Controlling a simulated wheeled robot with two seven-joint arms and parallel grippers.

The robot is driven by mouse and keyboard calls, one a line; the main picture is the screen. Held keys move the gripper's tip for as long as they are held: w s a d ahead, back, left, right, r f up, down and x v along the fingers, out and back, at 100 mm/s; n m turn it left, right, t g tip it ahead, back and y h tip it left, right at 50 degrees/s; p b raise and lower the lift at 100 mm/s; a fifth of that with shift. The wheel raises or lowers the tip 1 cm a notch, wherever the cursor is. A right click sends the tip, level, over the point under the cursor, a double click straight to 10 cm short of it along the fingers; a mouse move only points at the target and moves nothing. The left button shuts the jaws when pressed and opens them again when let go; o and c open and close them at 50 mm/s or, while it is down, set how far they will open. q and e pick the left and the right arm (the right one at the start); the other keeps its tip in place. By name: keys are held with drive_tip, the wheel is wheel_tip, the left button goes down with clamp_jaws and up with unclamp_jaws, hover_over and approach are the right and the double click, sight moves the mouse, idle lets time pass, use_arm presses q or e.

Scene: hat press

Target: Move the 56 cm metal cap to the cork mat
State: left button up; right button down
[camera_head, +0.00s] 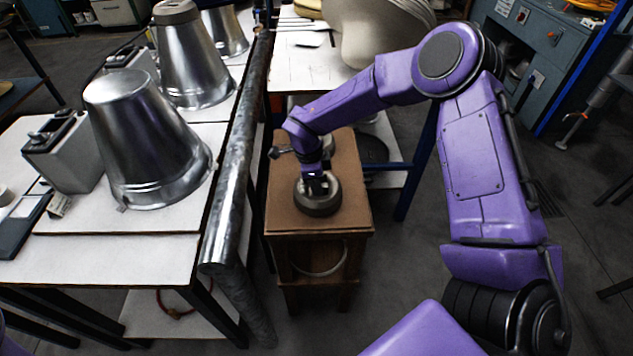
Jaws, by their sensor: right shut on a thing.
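A low, round, dark grey metal cap (317,204) is at the front of the brown, cork-coloured top (348,213) of a small wooden stand. No size marking can be read on it. My right gripper (316,188) points down and is shut on this cap, hiding part of its upper side. I cannot tell whether the cap touches the brown top. Another round metal piece (327,147) shows behind my right wrist, partly hidden. No separate cork mat can be made out. My left gripper is out of view.
Large shiny metal cones (145,140) and a grey box (68,155) stand on the white table (120,247) at left. A thick metal pipe (232,185) runs along its edge beside the stand. The brown top has bare room around the cap.

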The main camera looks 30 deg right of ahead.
drive_tip(key=shift+r, duration=0.1)
drive_tip(key=c, duration=1)
unclamp_jaws()
drive_tip(key=shift+o, duration=0.2)
drive_tip(key=r+p, duration=0.4)
drive_tip(key=r, duration=0.1)
drive_tip(key=r+p, duration=0.2)
drive_tip(key=p, duration=0.1)
drive_tip(key=shift+w+a+r, duration=0.15)
drive_tip(key=shift+a+r, duration=0.15)
drive_tip(key=shift+f, duration=0.1)
